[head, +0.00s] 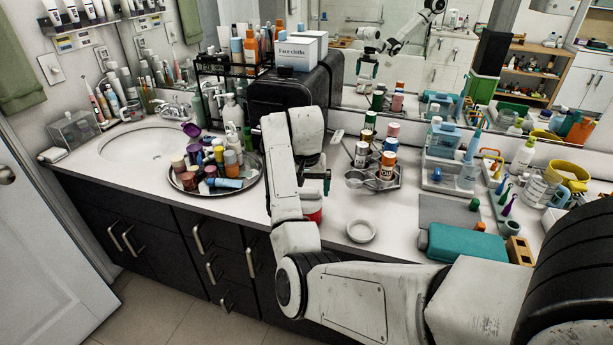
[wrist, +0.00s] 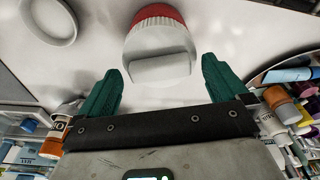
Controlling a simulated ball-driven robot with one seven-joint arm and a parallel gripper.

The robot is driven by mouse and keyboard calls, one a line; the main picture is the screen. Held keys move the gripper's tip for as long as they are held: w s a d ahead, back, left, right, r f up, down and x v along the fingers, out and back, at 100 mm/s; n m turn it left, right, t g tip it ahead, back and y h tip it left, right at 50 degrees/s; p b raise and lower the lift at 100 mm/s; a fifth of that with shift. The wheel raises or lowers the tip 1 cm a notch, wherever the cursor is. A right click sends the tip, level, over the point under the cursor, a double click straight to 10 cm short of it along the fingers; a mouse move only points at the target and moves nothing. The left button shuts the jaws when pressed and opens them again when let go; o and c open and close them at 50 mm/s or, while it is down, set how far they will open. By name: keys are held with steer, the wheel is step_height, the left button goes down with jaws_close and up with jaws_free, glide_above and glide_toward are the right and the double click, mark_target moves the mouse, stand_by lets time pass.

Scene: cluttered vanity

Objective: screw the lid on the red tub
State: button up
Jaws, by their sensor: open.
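The red tub (head: 312,215) stands on the white counter below my gripper (head: 318,180), partly hidden by my arm in the head view. In the wrist view the red tub (wrist: 160,14) shows as a red band under a white lid (wrist: 160,48). The lid has a ribbed edge and a raised bar across its top. It sits on the tub; I cannot tell how tightly. My gripper (wrist: 162,88) is open and empty, its teal fingers apart on either side of the lid's near edge, not visibly touching it.
A shallow white dish (head: 361,231) lies right of the tub. A round dark tray (head: 252,187) of bottles stands to the left. Spray cans (head: 387,167) stand behind right, and a teal case (head: 466,243) lies farther right. Bare counter surrounds the dish.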

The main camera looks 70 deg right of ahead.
steer(key=shift+d+f, duration=0.1)
steer(key=shift+f, duration=1.05)
steer(key=shift+c, duration=0.3)
steer(key=c, duration=0.7)
steer(key=shift+w+r+m+p, duration=0.15)
steer(key=shift+m+p, duration=0.35)
steer(key=shift+m, duration=0.7)
steer(key=shift+m+g, duration=0.3)
steer(key=shift+m, duration=0.8)
steer(key=m, duration=0.3)
steer(key=shift+g, duration=0.3)
steer(key=shift+m, duration=0.8)
